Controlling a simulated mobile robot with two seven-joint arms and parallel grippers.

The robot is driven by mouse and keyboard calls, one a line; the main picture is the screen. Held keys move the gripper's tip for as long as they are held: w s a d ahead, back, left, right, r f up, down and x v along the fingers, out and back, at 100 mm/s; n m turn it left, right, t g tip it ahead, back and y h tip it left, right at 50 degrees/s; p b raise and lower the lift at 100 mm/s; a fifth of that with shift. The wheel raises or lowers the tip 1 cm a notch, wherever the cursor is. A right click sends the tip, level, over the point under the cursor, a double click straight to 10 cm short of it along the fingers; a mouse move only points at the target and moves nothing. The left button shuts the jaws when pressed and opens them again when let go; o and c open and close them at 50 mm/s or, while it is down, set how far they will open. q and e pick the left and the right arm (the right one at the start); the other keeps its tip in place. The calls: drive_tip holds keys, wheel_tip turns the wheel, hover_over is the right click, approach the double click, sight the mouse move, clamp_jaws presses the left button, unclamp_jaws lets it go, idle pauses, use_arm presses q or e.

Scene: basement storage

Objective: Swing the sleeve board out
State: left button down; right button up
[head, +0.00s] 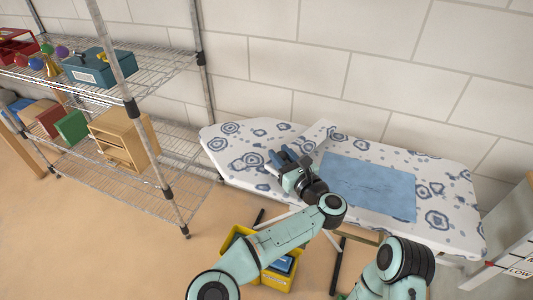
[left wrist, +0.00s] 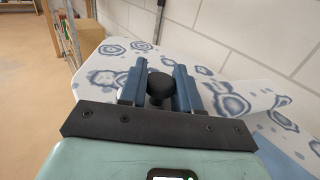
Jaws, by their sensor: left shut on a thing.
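The ironing board (head: 235,165) has a white cover with blue rings and stands along the wall. A narrow white piece (head: 318,132), apparently the sleeve board, lies over it beside my left gripper; a pale flap (left wrist: 240,97) shows right of the fingers in the left wrist view. My left gripper (head: 284,158) is low over the board. In the left wrist view its blue fingers (left wrist: 160,88) are shut on a round black knob (left wrist: 160,78). The arm hides the knob in the head view. My right arm shows at the bottom right, its gripper out of sight.
A blue cloth (head: 368,187) lies flat on the ironing board. A yellow crate (head: 277,278) stands on the floor below my left arm. A wire shelf (head: 150,190) with boxes stands at the left. Open floor lies at the lower left.

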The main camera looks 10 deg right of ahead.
use_arm(q)
drive_tip(key=shift+s+d+r+n+y, duration=0.15)
drive_tip(key=shift+s+d+n+y, duration=0.15)
drive_tip(key=shift+s+y, duration=0.15)
use_arm(e)
drive_tip(key=shift+s+f, duration=0.3)
drive_tip(key=shift+s, duration=0.05)
use_arm(q)
drive_tip(key=c, duration=0.8)
unclamp_jaws()
wheel_tip(320, 180, up, 7)
drive_tip(key=shift+f+p, duration=0.2)
drive_tip(key=shift+p, duration=0.45)
wheel_tip(320, 180, up, 13)
drive_tip(key=p, duration=0.6)
drive_tip(key=shift+r, duration=0.2)
use_arm(e)
drive_tip(key=s+a+r+n+g+y, duration=0.1)
drive_tip(key=s+a+r+g, duration=0.1)
drive_tip(key=s+a+r, duration=0.3)
drive_tip(key=s+r, duration=0.3)
drive_tip(key=r, duration=0.2)
drive_tip(key=shift+a+g+y, duration=0.2)
drive_tip(key=shift+g+y, duration=0.2)
